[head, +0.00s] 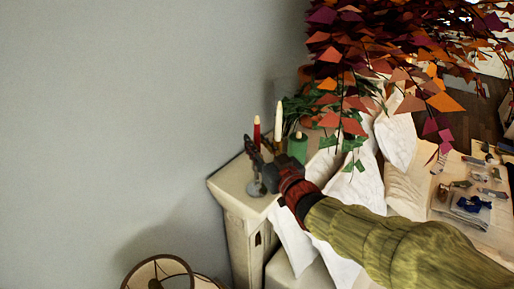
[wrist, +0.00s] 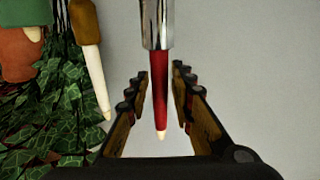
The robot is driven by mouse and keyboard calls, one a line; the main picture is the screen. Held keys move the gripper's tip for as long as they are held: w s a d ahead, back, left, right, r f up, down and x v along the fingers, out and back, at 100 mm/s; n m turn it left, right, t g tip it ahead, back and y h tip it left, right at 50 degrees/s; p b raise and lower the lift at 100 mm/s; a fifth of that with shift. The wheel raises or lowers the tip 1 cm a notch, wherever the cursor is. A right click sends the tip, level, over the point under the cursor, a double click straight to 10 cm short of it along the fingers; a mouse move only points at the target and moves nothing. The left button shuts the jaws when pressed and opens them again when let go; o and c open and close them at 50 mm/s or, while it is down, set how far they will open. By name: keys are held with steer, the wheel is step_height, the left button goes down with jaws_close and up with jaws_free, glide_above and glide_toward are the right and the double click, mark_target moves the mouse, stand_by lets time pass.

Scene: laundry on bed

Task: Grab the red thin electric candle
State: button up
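The thin red candle (head: 257,131) with a pale tip stands upright in a silver holder (head: 256,187) on the corner of a cream ledge. In the wrist view, which shows it upside down, the red candle (wrist: 159,88) hangs from the silver holder (wrist: 157,22). My gripper (head: 260,160) reaches in from the right, just below the candle's visible red part. In the wrist view the two fingers of my gripper (wrist: 160,78) are apart, one on each side of the candle, with a gap visible on both sides. Part of the holder is hidden behind the gripper.
A white candle (head: 279,118) and a thick green candle (head: 297,149) stand close to the right of the gripper. Green ivy (wrist: 50,130) and orange-purple hanging leaves (head: 370,60) crowd that side. White pillows (head: 355,185) lie below. A lampshade (head: 158,274) stands at the lower left.

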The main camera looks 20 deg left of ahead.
jaws_close()
steer(key=shift+r, duration=0.15)
